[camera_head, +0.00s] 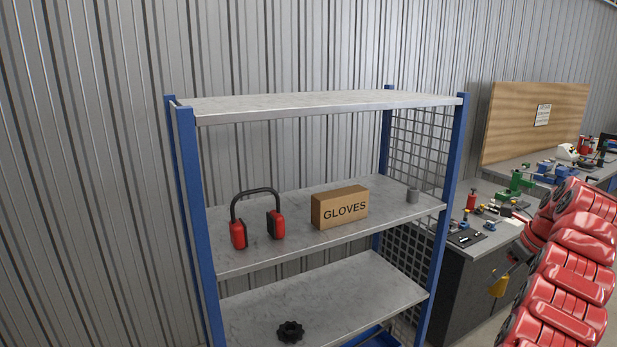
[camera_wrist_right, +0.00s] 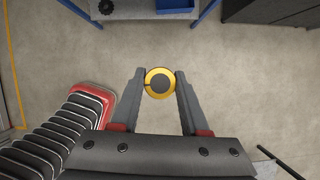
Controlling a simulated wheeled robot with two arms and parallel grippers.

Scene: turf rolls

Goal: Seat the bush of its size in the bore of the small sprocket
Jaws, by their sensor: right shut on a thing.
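My right gripper (camera_wrist_right: 160,84) is shut on a yellow ring-shaped bush (camera_wrist_right: 150,79) with a dark round centre, held between the fingertips above the floor. In the head view the yellow bush (camera_head: 499,287) hangs below the dark right gripper (camera_head: 512,264), right of the shelf rack. A black toothed sprocket (camera_head: 290,331) lies on the lower shelf, apart from the gripper; it also shows at the top of the wrist view (camera_wrist_right: 106,6). A grey cylinder (camera_head: 412,196), perhaps another bush, stands on the middle shelf. My left gripper is not in view.
Red ear defenders (camera_head: 277,224) and a GLOVES box (camera_head: 340,208) are on the middle shelf (camera_head: 275,256). Blue posts (camera_head: 440,225) and a wire mesh side bound the rack. A blue bin (camera_head: 372,337) is underneath. A workbench (camera_head: 480,240) with tools stands to the right.

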